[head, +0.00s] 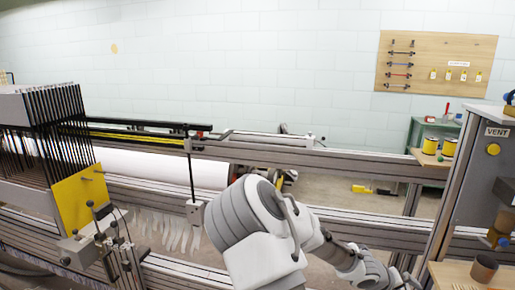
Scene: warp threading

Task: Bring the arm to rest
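My white and grey arm (262,225) rises from the bottom middle of the head view, and its links run down to the right in front of the machine's lower rails. No gripper fingers can be made out; the far end of the arm runs down toward the bottom edge at the right. I cannot see anything held.
The warp machine with dark upright bars (62,130) and a yellow plate (80,198) stands at the left. Long metal rails (290,155) cross behind my arm. A grey cabinet marked VENT (478,170) and a wooden bench with a brown cup (484,268) stand close at the right.

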